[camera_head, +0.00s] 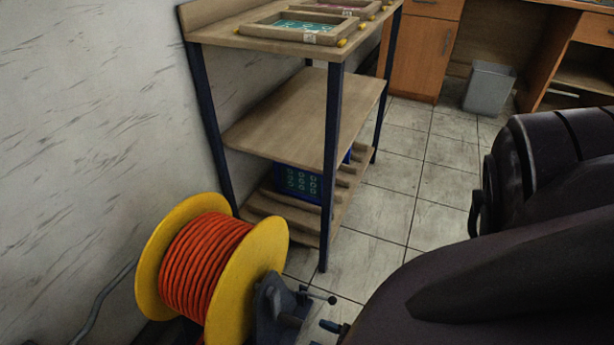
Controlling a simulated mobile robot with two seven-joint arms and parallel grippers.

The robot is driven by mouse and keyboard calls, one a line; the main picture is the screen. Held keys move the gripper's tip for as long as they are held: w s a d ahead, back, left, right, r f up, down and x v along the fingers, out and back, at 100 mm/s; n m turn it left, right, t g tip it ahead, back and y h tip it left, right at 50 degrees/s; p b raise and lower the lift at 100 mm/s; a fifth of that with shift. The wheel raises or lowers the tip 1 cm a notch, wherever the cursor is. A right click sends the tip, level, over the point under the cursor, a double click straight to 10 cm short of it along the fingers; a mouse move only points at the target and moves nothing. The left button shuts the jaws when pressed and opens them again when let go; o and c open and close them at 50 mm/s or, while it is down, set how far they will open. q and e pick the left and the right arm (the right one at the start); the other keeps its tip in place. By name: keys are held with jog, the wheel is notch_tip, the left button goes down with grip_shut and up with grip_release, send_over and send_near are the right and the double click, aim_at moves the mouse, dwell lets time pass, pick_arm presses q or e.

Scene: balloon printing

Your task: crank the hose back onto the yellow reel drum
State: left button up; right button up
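The yellow reel drum (257,262) stands on the floor at the lower left, beside the wall. Orange-red hose (202,262) is wound around its core in close turns between the two yellow flanges. A bit of hose shows below the drum at the bottom edge. A dark blue-grey bracket (276,309) is at the reel's right side, with a short crank handle (317,295) ending in a dark knob. Dark arm links, which look like mine, fill the lower right. Neither gripper can be made out. A small dark-tipped part beside the arm is unclear.
A wooden shelf unit (290,115) with dark legs stands behind the reel. Framed screens (305,27) lie on top and a blue crate (299,182) sits low. A grey bin (488,88) stands by wooden cabinets. Tiled floor is clear between them.

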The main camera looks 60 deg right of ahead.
jog(key=shift+s+d, duration=0.1)
jog(key=shift+s, duration=1.5)
